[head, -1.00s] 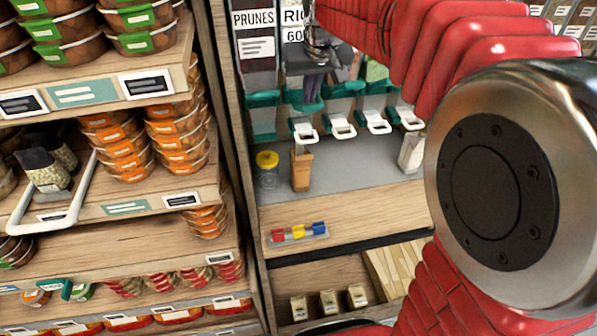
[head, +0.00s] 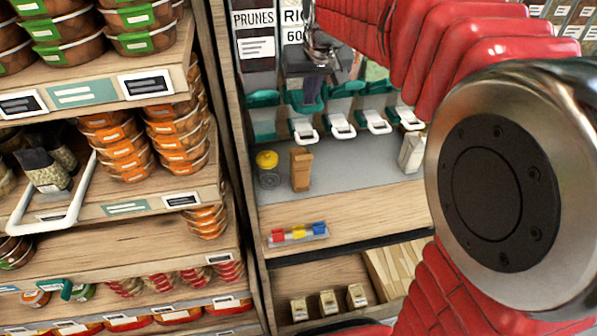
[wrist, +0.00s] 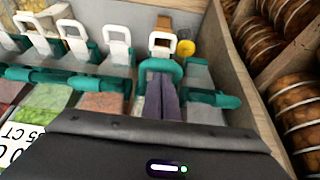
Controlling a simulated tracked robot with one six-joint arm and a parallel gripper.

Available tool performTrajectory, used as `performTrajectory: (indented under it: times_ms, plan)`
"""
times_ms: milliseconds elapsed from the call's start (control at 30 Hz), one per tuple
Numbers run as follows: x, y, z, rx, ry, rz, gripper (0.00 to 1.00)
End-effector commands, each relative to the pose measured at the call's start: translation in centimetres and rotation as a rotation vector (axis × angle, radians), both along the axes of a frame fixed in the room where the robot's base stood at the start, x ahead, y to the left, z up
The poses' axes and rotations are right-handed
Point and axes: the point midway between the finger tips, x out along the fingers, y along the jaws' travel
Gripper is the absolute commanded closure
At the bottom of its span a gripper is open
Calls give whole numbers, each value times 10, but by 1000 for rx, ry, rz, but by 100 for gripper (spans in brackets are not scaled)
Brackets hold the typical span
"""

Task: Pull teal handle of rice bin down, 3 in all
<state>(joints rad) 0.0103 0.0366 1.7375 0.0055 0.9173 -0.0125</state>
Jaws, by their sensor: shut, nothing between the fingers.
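The rice bin, with its partly hidden label (head: 293,18), stands right of the prunes bin. Its teal handle (head: 297,97) is above a white spout flap (head: 303,131). In the wrist view the teal handle (wrist: 176,68) is at the tips of my gripper (wrist: 161,76). My gripper (head: 312,98) is shut with nothing between its fingers and points down in front of this handle. I cannot tell whether the tips touch it. A brown paper bag (head: 301,170) stands upright below the rice spout; it also shows in the wrist view (wrist: 164,23).
The prunes bin (head: 255,45) is on the left, with its own teal handle (head: 263,98). More white-flapped spouts (head: 375,122) line the right. A yellow-lidded jar (head: 267,161) stands left of the bag. Colored clips (head: 299,233) lie on the front ledge. My red arm hides the right side.

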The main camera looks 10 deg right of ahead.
Motion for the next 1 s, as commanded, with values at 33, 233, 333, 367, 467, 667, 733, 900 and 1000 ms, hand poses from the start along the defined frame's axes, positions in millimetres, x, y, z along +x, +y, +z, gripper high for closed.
performTrajectory:
  times_ms: [33,233,333,367,467,667,733,900,1000]
  plan:
    - [-1,0,1,0,9,0,100]
    - [1,0,14,0,8,0,100]
    - [2,0,20,0,7,0,100]
    - [3,0,22,0,6,0,100]
    - [4,0,29,0,6,0,100]
    - [6,0,41,0,4,0,100]
    - [7,0,46,0,2,0,100]
    - [8,0,53,0,3,0,100]
    - [9,0,54,0,2,0,100]
